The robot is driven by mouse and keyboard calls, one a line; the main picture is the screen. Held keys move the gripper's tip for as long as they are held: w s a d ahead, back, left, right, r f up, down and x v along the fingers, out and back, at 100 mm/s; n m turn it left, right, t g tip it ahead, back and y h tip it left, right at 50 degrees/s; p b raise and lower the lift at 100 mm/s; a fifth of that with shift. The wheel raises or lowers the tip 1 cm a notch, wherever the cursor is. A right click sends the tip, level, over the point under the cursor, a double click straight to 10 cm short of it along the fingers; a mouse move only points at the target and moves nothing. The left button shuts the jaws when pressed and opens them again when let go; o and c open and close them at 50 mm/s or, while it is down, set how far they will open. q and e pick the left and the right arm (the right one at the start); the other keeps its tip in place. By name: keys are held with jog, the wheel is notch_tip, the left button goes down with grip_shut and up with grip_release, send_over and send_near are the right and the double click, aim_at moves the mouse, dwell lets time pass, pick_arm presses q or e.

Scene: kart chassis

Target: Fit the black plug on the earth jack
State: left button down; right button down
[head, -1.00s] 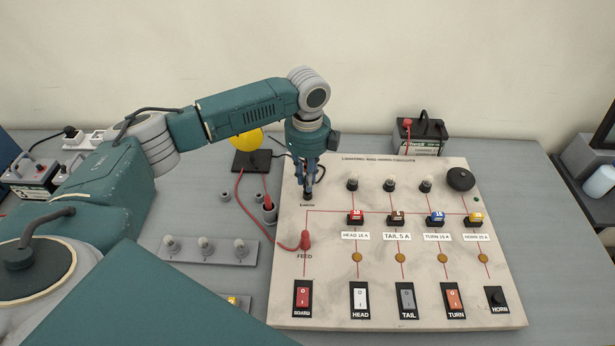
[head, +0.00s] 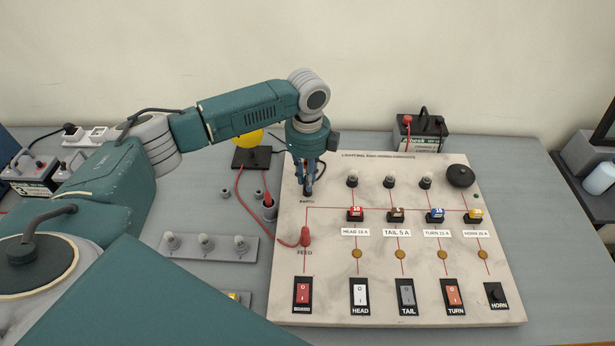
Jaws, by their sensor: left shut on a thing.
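The panel (head: 330,270) is a pale marbled board lying on the bench. The earth jack is at its upper left, by the small EARTH label (head: 307,201); the jack itself is hidden behind the gripper and plug. My left gripper (head: 308,180) points down there, shut on the black plug (head: 308,192), of which only a small dark part shows below the fingers. I cannot tell whether the plug is in the jack or just above it. My right gripper is out of view.
A red plug (head: 305,237) stands at FEED, its red lead running left. Fuses, bulbs and switches fill the panel. A battery (head: 420,132) stands behind it, a yellow-topped stand (head: 252,158) behind left, and a grey bulb rack (head: 205,247) left. The bench right of the panel is clear.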

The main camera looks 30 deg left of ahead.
pick_arm(q)
jog(key=shift+f, duration=0.3)
jog(key=c, duration=1.6)
grip_release()
notch_tip(320, 180, up, 12)
jog(key=shift+f, duration=0.1)
jog(key=shift+s, duration=0.1)
